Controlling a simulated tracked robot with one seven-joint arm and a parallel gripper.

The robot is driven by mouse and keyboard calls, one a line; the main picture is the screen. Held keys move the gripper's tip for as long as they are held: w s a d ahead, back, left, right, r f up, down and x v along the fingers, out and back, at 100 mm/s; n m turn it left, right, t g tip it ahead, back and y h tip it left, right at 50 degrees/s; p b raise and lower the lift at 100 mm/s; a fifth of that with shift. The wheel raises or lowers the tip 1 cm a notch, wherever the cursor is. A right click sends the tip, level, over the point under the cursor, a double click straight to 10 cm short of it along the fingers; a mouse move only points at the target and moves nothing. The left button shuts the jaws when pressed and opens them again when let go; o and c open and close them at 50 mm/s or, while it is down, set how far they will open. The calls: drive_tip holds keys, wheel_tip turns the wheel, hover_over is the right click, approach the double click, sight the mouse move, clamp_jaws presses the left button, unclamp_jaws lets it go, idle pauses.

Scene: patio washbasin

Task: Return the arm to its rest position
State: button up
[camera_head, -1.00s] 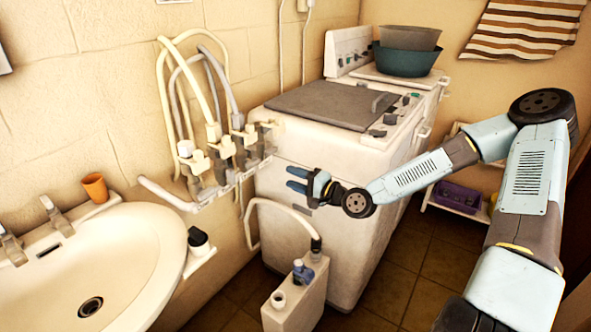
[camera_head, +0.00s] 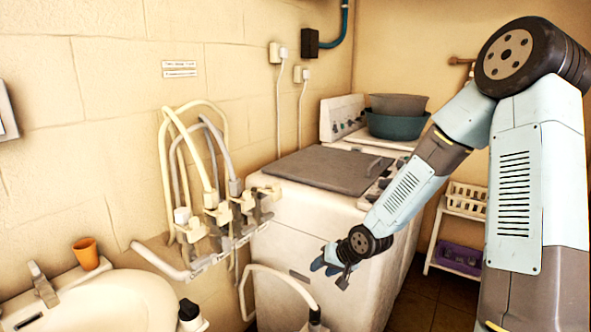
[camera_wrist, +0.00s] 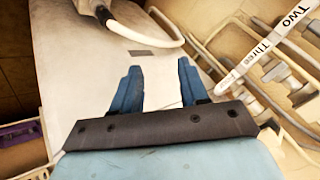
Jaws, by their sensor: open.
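My gripper (camera_head: 330,265) hangs in front of the white washing machine (camera_head: 310,222), at the end of my bent arm. In the wrist view my gripper (camera_wrist: 160,88) shows two blue fingers spread apart with nothing between them. The machine's pale side panel (camera_wrist: 75,60) lies beyond the fingers there.
A row of taps and hoses (camera_head: 215,225) juts from the wall left of the machine. The washbasin (camera_head: 105,300) with an orange cup (camera_head: 86,253) is at lower left. Basins (camera_head: 396,124) stand behind the machine. A shelf (camera_head: 440,235) holding baskets stands right of it.

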drive_tip(key=s+d+r+h, duration=0.35)
drive_tip(key=d+r, duration=0.25)
drive_tip(key=r, duration=0.3)
drive_tip(key=s+d+r+h, duration=0.3)
drive_tip(key=s+d+r, duration=0.25)
drive_tip(key=r, duration=0.35)
drive_tip(key=s+d+r, duration=0.2)
drive_tip(key=s+r, duration=0.4)
drive_tip(key=s, duration=0.2)
drive_tip(key=s+d+r, duration=0.1)
drive_tip(key=s+r, duration=0.5)
drive_tip(key=s, duration=0.3)
drive_tip(key=shift+d+y, duration=0.35)
drive_tip(key=shift+d, duration=0.05)
